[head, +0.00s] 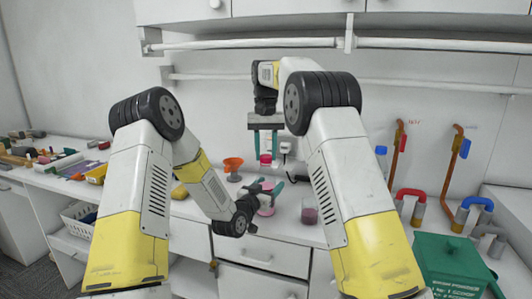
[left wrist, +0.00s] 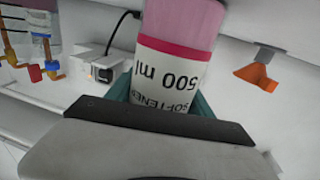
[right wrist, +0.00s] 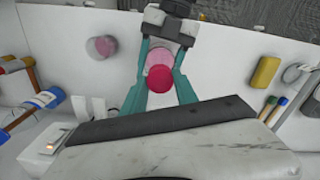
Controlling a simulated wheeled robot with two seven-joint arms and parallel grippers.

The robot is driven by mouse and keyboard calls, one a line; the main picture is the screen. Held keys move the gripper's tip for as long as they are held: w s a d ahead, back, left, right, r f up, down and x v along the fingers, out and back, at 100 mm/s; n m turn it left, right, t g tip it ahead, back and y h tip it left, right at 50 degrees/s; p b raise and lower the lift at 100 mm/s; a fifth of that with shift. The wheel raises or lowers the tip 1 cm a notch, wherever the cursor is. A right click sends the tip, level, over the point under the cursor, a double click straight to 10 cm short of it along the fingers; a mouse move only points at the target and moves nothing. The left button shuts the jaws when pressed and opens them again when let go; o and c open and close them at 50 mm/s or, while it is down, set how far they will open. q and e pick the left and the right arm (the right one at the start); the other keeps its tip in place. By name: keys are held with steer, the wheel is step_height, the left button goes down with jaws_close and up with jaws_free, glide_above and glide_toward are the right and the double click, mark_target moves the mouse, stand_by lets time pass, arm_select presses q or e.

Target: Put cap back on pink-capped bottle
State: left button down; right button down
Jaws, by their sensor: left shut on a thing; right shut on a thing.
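The pink cap (head: 265,158) is held between the teal fingers of my right gripper (head: 265,153), which points down from above. In the right wrist view the cap (right wrist: 159,78) shows as a deep pink disc between the fingertips. The bottle (head: 266,204) stands below it, with my left gripper (head: 270,192) shut around it from the side. The left wrist view shows the bottle (left wrist: 178,55) close up, with pink contents and a white label reading 500 ml. In the head view a gap shows between cap and bottle. The bottle's mouth is not clearly visible.
A glass with pink liquid (head: 309,213) stands right of the bottle. An orange funnel (head: 233,164) is behind left, and a yellow sponge (right wrist: 265,72) lies nearby. Red- and blue-handled pipe pieces (head: 411,203) and a green bin (head: 450,262) are at right. A shelf rail runs overhead.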

steer(key=m, duration=0.4)
steer(key=shift+m, duration=0.3)
steer(key=m, duration=0.4)
steer(key=shift+a+m, duration=0.1)
steer(key=shift+m, duration=0.2)
steer(key=m, duration=0.4)
steer(key=shift+m, duration=0.3)
steer(key=m, duration=0.4)
steer(key=shift+w, duration=0.1)
steer(key=m, duration=0.4)
steer(key=shift+m, duration=0.4)
steer(key=m, duration=0.4)
steer(key=shift+m, duration=0.3)
steer(key=m, duration=0.4)
steer(key=shift+f, duration=0.1)
steer(key=m, duration=0.3)
